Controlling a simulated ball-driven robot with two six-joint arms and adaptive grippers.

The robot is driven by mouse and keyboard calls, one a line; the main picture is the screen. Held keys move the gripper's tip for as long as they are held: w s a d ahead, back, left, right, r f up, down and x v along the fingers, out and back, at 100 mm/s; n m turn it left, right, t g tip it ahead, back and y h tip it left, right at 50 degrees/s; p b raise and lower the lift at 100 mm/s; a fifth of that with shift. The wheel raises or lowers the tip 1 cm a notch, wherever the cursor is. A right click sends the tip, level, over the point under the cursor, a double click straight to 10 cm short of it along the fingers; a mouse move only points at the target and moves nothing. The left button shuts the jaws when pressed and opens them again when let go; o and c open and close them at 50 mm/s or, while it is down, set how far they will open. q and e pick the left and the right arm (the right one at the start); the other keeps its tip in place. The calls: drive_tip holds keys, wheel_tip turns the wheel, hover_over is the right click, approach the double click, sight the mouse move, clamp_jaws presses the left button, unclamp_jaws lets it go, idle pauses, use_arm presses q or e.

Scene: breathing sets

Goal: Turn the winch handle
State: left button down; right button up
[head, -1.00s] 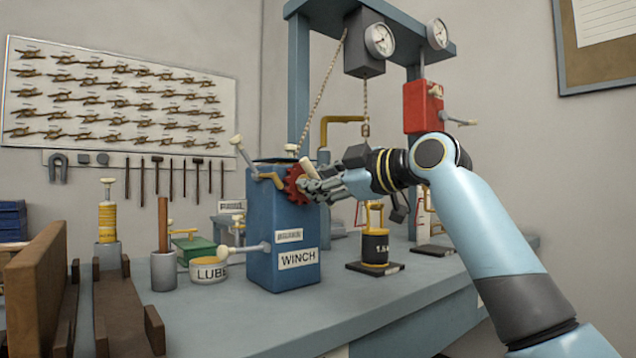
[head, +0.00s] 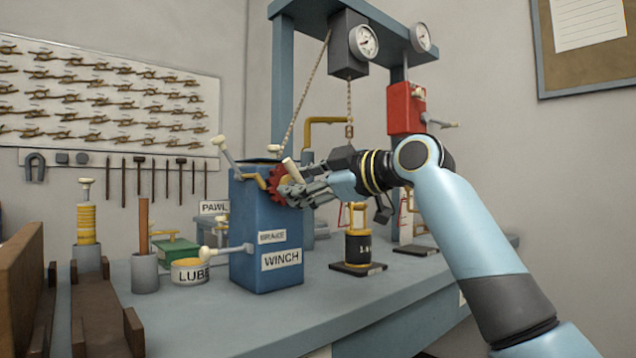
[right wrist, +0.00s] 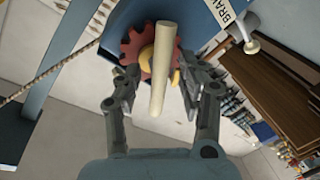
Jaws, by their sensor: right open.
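The blue winch box (head: 262,225) stands on the bench, with a WINCH label and a brake label on its front. A red gear (head: 277,186) sits on its right side. A cream handle grip (head: 292,170) sticks out by the gear; in the right wrist view the grip (right wrist: 161,68) stands between the fingers, in front of the gear (right wrist: 135,50). My right gripper (head: 306,186) is at the winch's right side. Its fingers (right wrist: 157,92) are open, one on each side of the grip, with gaps visible. My left gripper is in no view.
A black weight (head: 358,248) stands on a dark plate right of the winch. A brake lever (head: 222,252) juts left from the box. The LUBE tin (head: 190,272) and green box (head: 175,250) stand to the left. A chain (head: 304,98) runs up to the blue frame (head: 280,70).

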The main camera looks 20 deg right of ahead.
drive_tip(key=v, duration=1.1)
drive_tip(key=shift+s, duration=0.25)
drive_tip(key=shift+d, duration=0.1)
drive_tip(key=shift+c, duration=0.2)
